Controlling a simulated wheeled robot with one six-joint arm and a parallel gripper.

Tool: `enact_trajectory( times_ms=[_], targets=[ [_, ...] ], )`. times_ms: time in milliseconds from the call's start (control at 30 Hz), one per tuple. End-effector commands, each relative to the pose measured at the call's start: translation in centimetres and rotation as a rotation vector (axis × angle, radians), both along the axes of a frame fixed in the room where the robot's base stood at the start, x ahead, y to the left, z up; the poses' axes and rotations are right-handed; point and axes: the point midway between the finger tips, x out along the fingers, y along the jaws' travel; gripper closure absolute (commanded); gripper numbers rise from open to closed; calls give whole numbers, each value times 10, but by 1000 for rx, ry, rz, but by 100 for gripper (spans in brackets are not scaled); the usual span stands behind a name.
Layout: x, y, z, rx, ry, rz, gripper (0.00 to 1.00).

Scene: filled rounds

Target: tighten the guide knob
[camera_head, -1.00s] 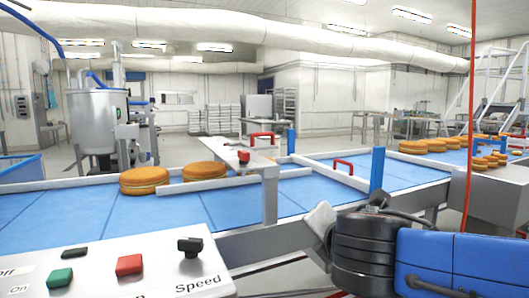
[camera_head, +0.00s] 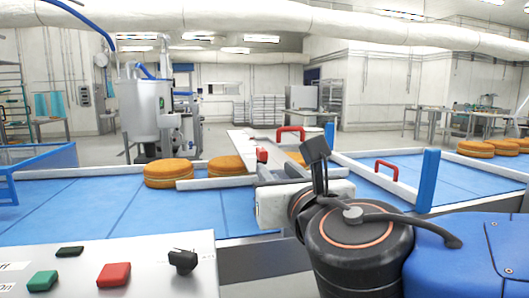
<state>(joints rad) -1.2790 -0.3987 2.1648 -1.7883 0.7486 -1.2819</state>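A small red knob (camera_head: 262,155), which looks like the guide knob, sits on the steel bracket (camera_head: 243,141) over the blue conveyor. My arm reaches in from the lower right, with its black wrist joint large in front. My gripper (camera_head: 315,150) shows as dark finger-like parts just right of the red knob, apart from it in the picture. Depth between them is hard to judge. I see the gripper from behind, so its opening and anything between its fingers cannot be made out. My arm hides the lower bracket and part of the guide rail.
Round orange-brown cakes (camera_head: 168,173) lie on the blue belt (camera_head: 95,207) beside white rails. A control panel (camera_head: 140,259) with green and red buttons and a black knob (camera_head: 183,261) fills the lower left.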

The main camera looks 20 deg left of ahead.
Motion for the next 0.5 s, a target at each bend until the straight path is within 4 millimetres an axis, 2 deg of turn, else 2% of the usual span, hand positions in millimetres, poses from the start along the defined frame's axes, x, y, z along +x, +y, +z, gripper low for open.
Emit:
enact_trajectory(
  times_ms=[500],
  targets=[
    [73, 43, -2, -2, 3, -5, 66]
  ],
)
